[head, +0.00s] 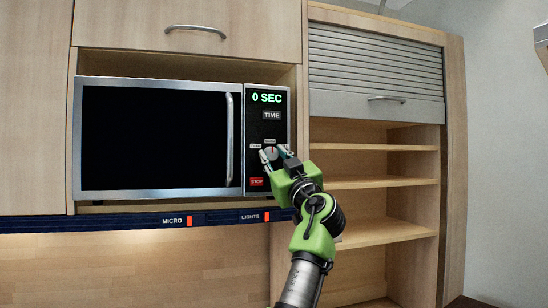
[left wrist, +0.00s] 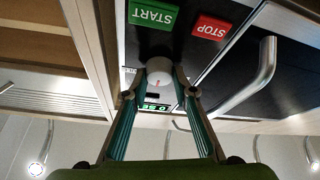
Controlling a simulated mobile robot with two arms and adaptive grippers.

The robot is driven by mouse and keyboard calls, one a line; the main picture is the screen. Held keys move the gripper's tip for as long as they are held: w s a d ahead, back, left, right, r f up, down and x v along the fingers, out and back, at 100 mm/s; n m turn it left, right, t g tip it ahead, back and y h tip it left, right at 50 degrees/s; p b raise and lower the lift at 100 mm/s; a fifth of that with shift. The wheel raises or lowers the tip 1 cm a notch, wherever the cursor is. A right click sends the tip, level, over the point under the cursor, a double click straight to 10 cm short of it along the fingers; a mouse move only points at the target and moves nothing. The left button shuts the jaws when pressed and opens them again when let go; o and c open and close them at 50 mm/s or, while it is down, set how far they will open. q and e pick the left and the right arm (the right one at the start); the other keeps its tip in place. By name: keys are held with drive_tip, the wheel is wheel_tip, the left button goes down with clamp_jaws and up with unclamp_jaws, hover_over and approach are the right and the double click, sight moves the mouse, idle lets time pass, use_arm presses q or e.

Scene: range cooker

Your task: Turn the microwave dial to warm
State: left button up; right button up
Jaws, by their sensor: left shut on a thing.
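The microwave (head: 155,135) sits in a wooden cabinet niche with its door shut, and its display (head: 267,98) reads "0 SEC". Its round, light grey dial (head: 271,152) is on the control panel, above the red STOP button (head: 257,182). My left gripper (head: 274,152) reaches up from below and is shut on the dial. In the left wrist view, which is turned upside down, the fingers (left wrist: 162,74) hold either side of the dial (left wrist: 158,80). A reddish mark shows on its face. The labels around the dial are too small or hidden to read surely.
The microwave's vertical door handle (head: 229,138) is left of the panel. A dark strip with MICRO (head: 172,220) and LIGHTS (head: 251,216) switches runs below. Open shelves (head: 375,182) stand empty at the right under a roller shutter (head: 375,75).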

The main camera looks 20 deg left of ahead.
use_arm(q)
drive_tip(key=o, duration=1.1)
drive_tip(key=shift+v, duration=3.75)
drive_tip(key=shift+f, duration=0.15)
